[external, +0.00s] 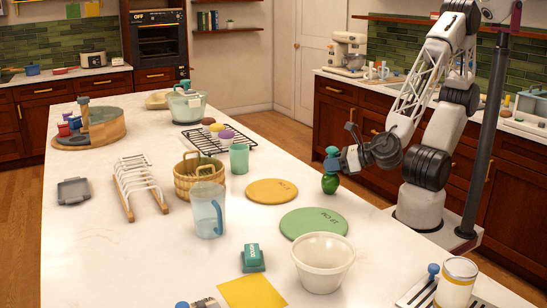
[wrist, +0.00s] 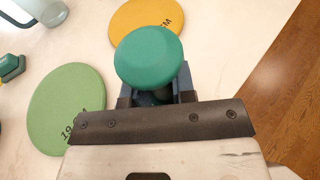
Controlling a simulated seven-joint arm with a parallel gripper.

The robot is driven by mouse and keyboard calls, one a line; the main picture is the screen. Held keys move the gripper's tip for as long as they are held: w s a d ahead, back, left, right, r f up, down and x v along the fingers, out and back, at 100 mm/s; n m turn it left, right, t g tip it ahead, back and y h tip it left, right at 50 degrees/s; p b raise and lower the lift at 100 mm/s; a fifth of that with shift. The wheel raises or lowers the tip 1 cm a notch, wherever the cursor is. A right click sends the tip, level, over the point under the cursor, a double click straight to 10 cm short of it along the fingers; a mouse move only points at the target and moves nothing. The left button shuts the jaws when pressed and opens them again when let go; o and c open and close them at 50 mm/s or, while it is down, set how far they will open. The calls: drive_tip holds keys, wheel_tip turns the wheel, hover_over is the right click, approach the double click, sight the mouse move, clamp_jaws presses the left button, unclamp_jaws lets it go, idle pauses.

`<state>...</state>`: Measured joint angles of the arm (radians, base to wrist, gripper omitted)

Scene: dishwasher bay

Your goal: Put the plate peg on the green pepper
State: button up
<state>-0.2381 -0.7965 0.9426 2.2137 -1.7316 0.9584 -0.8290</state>
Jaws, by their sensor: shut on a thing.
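The plate peg, a teal piece with a rounded top (external: 332,151), is held upright between the jaws of my gripper (external: 335,163). In the wrist view its round teal top (wrist: 148,54) covers most of the space between the fingers of my gripper (wrist: 155,92). The green pepper (external: 330,184) is directly below the peg in the external view, near the counter's right edge. Peg and pepper look very close; I cannot tell whether they touch. In the wrist view the pepper is mostly or wholly hidden under the peg and gripper.
A green disc (external: 314,224) and an orange disc (external: 272,191) lie flat on the white counter (external: 130,255) nearby; both show in the wrist view. A cream bowl (external: 322,262), a blue pitcher (external: 207,212), a green cup (external: 239,158) and a white rack (external: 138,182) stand around.

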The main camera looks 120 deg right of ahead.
drive_tip(key=o, duration=0.9)
drive_tip(key=shift+r, duration=0.1)
drive_tip(key=shift+v, duration=5.95)
drive_tip(key=shift+d, duration=0.1)
